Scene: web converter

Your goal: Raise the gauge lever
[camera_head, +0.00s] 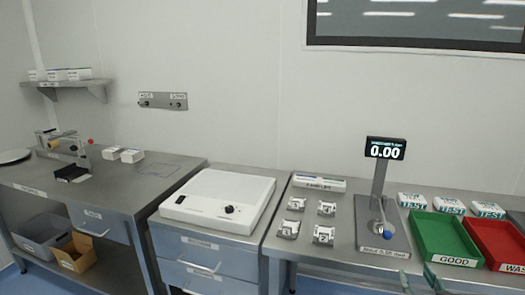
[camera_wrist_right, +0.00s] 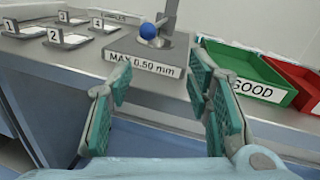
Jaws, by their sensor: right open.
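The gauge (camera_head: 380,190) stands on the steel table with a grey base, an upright post and a dark display reading 0.00. Its lever ends in a blue ball knob (camera_head: 388,235), which sits low near the front of the base. In the right wrist view the blue knob (camera_wrist_right: 148,31) is ahead of the jaws, above a plate reading "MAX 0.50 mm". My right gripper (camera_head: 417,277) is at the bottom edge of the head view, in front of the table edge. In the wrist view its green-padded fingers (camera_wrist_right: 160,78) are apart and empty, not touching the knob. My left gripper is not in view.
Right of the gauge are a green GOOD tray (camera_head: 443,236) and a red WASTE tray (camera_head: 495,243), with TEST packs behind. Left of it lie several numbered sample plates (camera_head: 323,235) and a white light box (camera_head: 219,200). The table's front edge lies between gripper and gauge.

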